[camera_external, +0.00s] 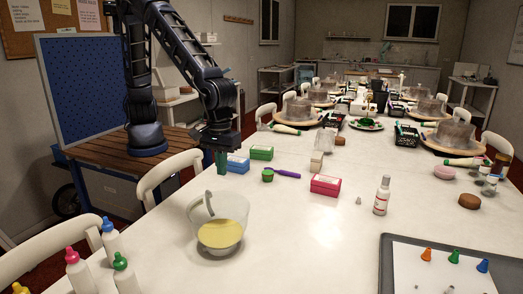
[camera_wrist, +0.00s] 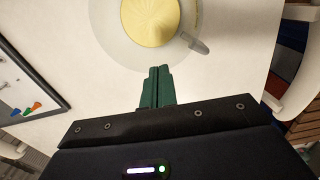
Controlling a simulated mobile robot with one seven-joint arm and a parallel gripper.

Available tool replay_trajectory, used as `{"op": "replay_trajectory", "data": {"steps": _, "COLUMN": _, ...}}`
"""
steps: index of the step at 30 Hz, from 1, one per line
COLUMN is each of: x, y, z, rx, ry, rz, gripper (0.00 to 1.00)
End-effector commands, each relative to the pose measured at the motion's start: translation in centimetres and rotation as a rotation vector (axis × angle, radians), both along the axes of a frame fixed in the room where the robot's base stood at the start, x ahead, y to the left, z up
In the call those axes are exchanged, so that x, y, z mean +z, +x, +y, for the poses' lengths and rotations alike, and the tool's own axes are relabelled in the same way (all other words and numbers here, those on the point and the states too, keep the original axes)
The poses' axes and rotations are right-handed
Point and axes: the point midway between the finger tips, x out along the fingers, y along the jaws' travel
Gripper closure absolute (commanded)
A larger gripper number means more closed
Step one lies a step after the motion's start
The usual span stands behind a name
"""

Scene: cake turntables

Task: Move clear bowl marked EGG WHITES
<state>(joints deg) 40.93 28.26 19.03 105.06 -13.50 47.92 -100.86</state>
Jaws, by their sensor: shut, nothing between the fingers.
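A clear bowl (camera_external: 220,238) with pale yellow contents stands upright on the white table. A grey-handled utensil leans in it against the rim. No EGG WHITES marking is legible. In the wrist view the bowl (camera_wrist: 112,38) is at the top, partly cut off by the frame, with the utensil handle (camera_wrist: 196,45) at its right. My gripper (camera_external: 221,165) has green fingers and hangs pointing down behind the bowl, apart from it. In the wrist view the gripper (camera_wrist: 160,70) is shut and empty, its tips showing just below the yellow contents.
Blue box (camera_external: 238,163), green box (camera_external: 262,153) and red box (camera_external: 325,185) stand behind the bowl, with a purple-handled scoop (camera_external: 285,173). Squeeze bottles (camera_external: 112,240) stand front left. A white bottle (camera_external: 382,196) and dark-framed tray (camera_external: 385,265) are right. Table between bowl and tray is clear.

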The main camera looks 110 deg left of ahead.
Motion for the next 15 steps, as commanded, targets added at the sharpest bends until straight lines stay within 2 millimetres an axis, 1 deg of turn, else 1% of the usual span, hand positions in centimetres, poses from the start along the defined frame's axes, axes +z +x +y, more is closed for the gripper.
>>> {"op": "replay_trajectory", "data": {"steps": 1, "x": -0.9, "y": 0.3, "z": -0.8, "rx": 0.018, "ry": 0.009, "rz": 0.003, "gripper": 1.00}}
{"op": "replay_trajectory", "data": {"steps": 3, "x": -1.8, "y": 0.5, "z": -1.5, "rx": 0.043, "ry": 0.016, "rz": 0.006, "gripper": 1.00}}
{"op": "replay_trajectory", "data": {"steps": 6, "x": -2.5, "y": 0.7, "z": -2.1, "rx": 0.065, "ry": 0.021, "rz": 0.007, "gripper": 1.00}}
{"op": "replay_trajectory", "data": {"steps": 11, "x": -3.4, "y": 0.7, "z": -2.3, "rx": 0.075, "ry": 0.024, "rz": 0.008, "gripper": 1.00}}
{"op": "replay_trajectory", "data": {"steps": 15, "x": -5.1, "y": 0.7, "z": -2.2, "rx": 0.075, "ry": 0.025, "rz": 0.009, "gripper": 1.00}}
